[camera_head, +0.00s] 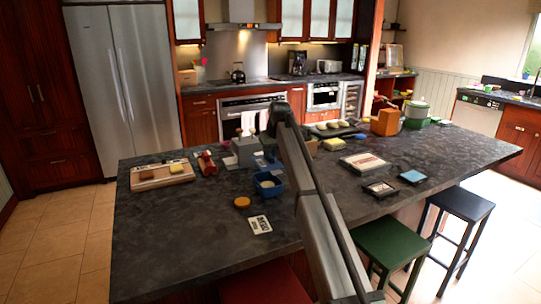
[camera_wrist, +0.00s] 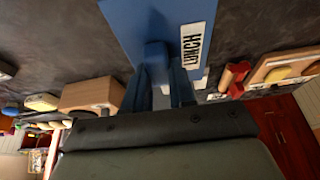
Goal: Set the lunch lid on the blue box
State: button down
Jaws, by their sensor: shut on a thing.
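The blue box (camera_head: 268,187) stands open on the dark counter, just left of my arm in the head view. The lunch lid (camera_wrist: 140,22) is a flat blue plate with a blue knob and a white "LUNCH" label. It fills the top middle of the wrist view. My gripper (camera_wrist: 157,72) is shut on the lid's knob, one finger on each side. In the head view my arm crosses the middle of the picture and the lid is hard to make out behind the box. The box is not clear in the wrist view.
A wooden board (camera_head: 150,178) with a yellow block and a red object (camera_head: 207,163) lie to the left. A brown disc (camera_head: 242,202) and a white card (camera_head: 260,224) lie in front. An orange box (camera_head: 385,122) stands at the right. The front left counter is bare.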

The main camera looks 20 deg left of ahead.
jog(key=shift+f, duration=0.15)
jog(key=shift+f, duration=2.75)
jog(key=shift+f, duration=0.5)
dwell(0.5)
jog(key=shift+c, duration=1.9)
grip_release()
jog(key=shift+r, duration=3.5)
